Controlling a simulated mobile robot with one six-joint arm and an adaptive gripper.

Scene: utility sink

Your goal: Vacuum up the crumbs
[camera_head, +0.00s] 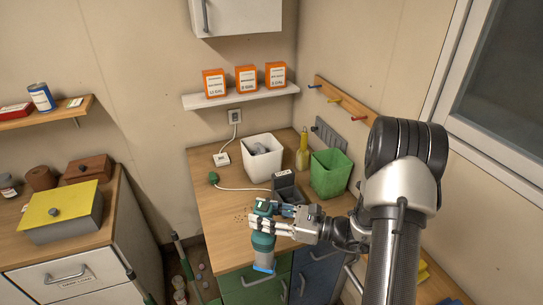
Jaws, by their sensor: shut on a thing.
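My gripper (288,222) is shut on a teal and grey hand-held vacuum (263,243). It holds the vacuum near the front edge of the wooden counter, with its blue end pointing down and toward me. Small dark crumbs (240,217) lie on the counter just left of the vacuum. A dark grey stand or dock (287,187) is behind my gripper. The lower end of the vacuum overlaps the green cabinet front in the picture, and I cannot tell how far it is above the counter.
A white bin (262,160) with grey contents, a green bin (330,173) and a yellow bottle (302,152) stand at the back. A green plug (213,178) with a white cord lies at the left. The counter's left front part is mostly clear.

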